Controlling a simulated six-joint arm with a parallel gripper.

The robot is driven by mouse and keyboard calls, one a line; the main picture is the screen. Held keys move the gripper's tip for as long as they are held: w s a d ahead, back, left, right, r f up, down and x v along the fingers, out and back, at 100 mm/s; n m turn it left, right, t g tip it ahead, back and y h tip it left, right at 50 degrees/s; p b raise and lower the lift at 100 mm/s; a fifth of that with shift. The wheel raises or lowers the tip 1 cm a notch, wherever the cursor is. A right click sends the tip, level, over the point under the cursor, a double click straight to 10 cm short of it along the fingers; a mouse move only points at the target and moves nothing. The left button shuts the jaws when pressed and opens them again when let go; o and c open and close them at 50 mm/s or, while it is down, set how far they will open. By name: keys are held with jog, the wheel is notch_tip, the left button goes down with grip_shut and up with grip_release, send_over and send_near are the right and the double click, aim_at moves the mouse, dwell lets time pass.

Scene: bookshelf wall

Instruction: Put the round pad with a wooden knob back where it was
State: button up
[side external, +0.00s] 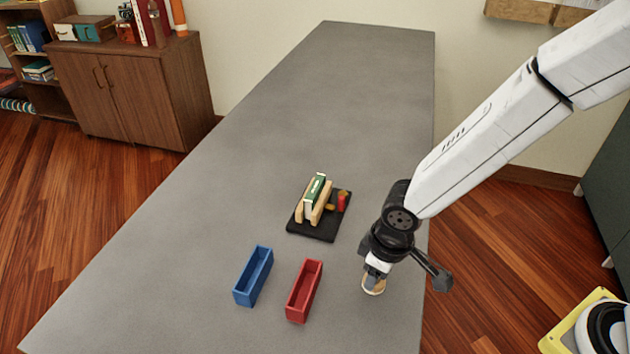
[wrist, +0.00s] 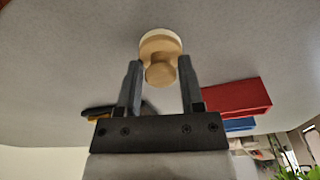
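The round pad with a wooden knob (wrist: 160,48) is below my gripper, with a pale layer at its far edge and its knob towards my palm. It also shows in the side view (side external: 373,287), at the right of the grey table. My gripper (wrist: 161,66) has its two fingers apart, one on each side of the knob. Narrow gaps show between the knob and the fingers. In the side view my gripper (side external: 376,271) points down right over the pad, partly hiding it. I cannot tell whether the pad rests fully on the table.
A red bin (side external: 304,291) and a blue bin (side external: 253,276) stand left of my gripper. Behind them a black board (side external: 312,229) carries a wooden holder with a green-and-white book-like item (side external: 315,195) and a small red-and-yellow item (side external: 342,200). The far table (side external: 350,90) is clear.

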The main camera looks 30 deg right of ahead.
aim_at(382, 284)
jog(key=shift+o, duration=0.9)
jog(key=shift+r, duration=0.15)
notch_tip(382, 284, up, 12)
jog(key=s, duration=0.1)
jog(key=shift+s+d, duration=0.2)
jog(key=shift+d, duration=0.05)
dwell(0.5)
jog(key=s+d+f+m, duration=0.1)
jog(key=d+f+m, duration=0.1)
jog(key=d, duration=0.7)
jog(key=d+f+m+t, duration=0.1)
jog(key=d+f+m, duration=0.2)
jog(key=d, duration=0.6)
jog(key=shift+s+d+m+h, duration=0.3)
jog(key=shift+s+d+m, duration=0.05)
jog(key=shift+m, duration=0.15)
